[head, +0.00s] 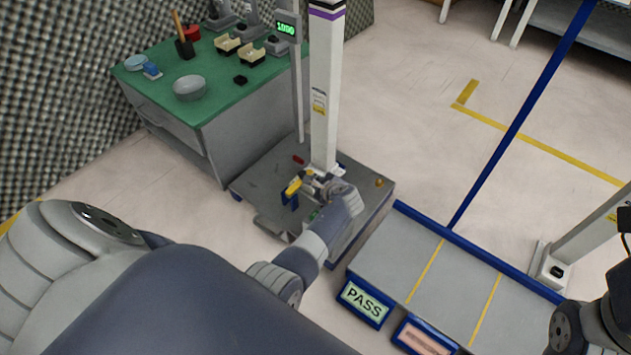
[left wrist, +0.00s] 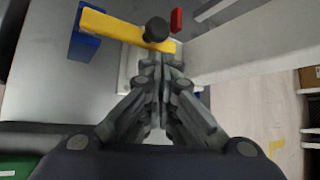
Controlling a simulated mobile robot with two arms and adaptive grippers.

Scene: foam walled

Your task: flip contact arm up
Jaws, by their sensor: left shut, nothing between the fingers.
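The contact arm (left wrist: 125,30) is a yellow bar with a black knob (left wrist: 157,29) near its right end. In the left wrist view it lies across the top, with a blue block (left wrist: 85,42) under its left end. In the head view the yellow arm (head: 293,186) and blue block (head: 288,201) sit on the grey base plate at the foot of a white column (head: 323,100). My left gripper (left wrist: 160,58) is shut and empty, its fingertips just below the knob; I cannot tell whether they touch. It also shows in the head view (head: 318,183). My right gripper is out of view.
A green-topped bench (head: 240,98) with a bowl (head: 189,88) and bins stands behind left. A red piece (left wrist: 176,20) lies by the column. A grey platform (head: 395,260) with a PASS sign (head: 363,301) is at right. Open floor (head: 430,150) lies beyond.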

